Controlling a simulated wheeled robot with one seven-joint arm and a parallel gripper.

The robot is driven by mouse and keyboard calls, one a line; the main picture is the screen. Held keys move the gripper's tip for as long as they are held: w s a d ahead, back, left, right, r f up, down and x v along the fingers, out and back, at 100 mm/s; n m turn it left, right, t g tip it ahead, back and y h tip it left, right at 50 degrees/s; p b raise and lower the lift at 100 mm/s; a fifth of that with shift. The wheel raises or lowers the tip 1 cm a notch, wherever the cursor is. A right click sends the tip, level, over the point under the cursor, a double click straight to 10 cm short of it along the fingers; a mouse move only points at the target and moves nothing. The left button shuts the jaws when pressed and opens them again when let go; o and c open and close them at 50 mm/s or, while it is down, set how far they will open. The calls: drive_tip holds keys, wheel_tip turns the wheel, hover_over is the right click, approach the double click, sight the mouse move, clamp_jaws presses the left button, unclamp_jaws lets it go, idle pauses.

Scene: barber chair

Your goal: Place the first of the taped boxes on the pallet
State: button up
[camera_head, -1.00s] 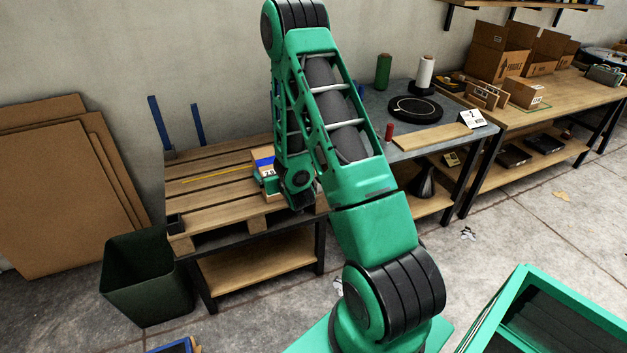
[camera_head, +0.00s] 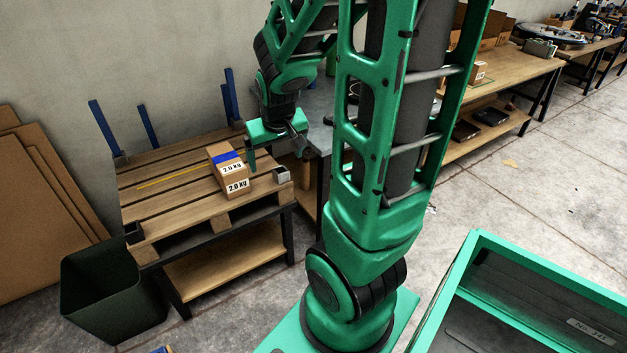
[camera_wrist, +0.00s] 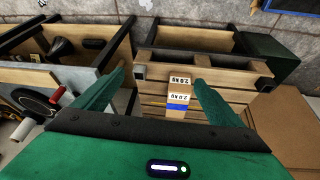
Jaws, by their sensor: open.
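A taped cardboard box (camera_head: 229,171) with blue tape and "2.0 kg" labels rests on the wooden pallet (camera_head: 160,205), towards its right side. The pallet lies on a dark-framed stand. In the wrist view the box (camera_wrist: 179,96) shows between and beyond my fingers, on the pallet slats (camera_wrist: 215,97). My gripper (camera_head: 278,150) is above and to the right of the box in the head view, apart from it. Its fingers are open and empty in the wrist view (camera_wrist: 160,90).
Blue posts (camera_head: 107,129) stand at the pallet's edges. A dark green bin (camera_head: 108,290) is at the front left, and cardboard sheets (camera_head: 45,190) lean on the wall. A grey-topped table adjoins the pallet on the right. A green-framed cart (camera_head: 530,290) stands at the lower right.

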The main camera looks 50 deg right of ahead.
drive_tip(key=s+a+r+g+y, duration=0.1)
drive_tip(key=s+a+r+g, duration=0.1)
drive_tip(key=s, duration=0.7)
drive_tip(key=s+a+r+m+g+y, duration=0.1)
drive_tip(key=s+a+r, duration=0.3)
drive_tip(key=s, duration=0.5)
drive_tip(key=shift+s+a+g+y, duration=0.25)
drive_tip(key=shift+s+g+y, duration=0.1)
drive_tip(key=shift+g+y, duration=0.05)
drive_tip(key=shift+r, duration=0.1)
drive_tip(key=shift+w+f, duration=0.25)
drive_tip(key=shift+w, duration=0.45)
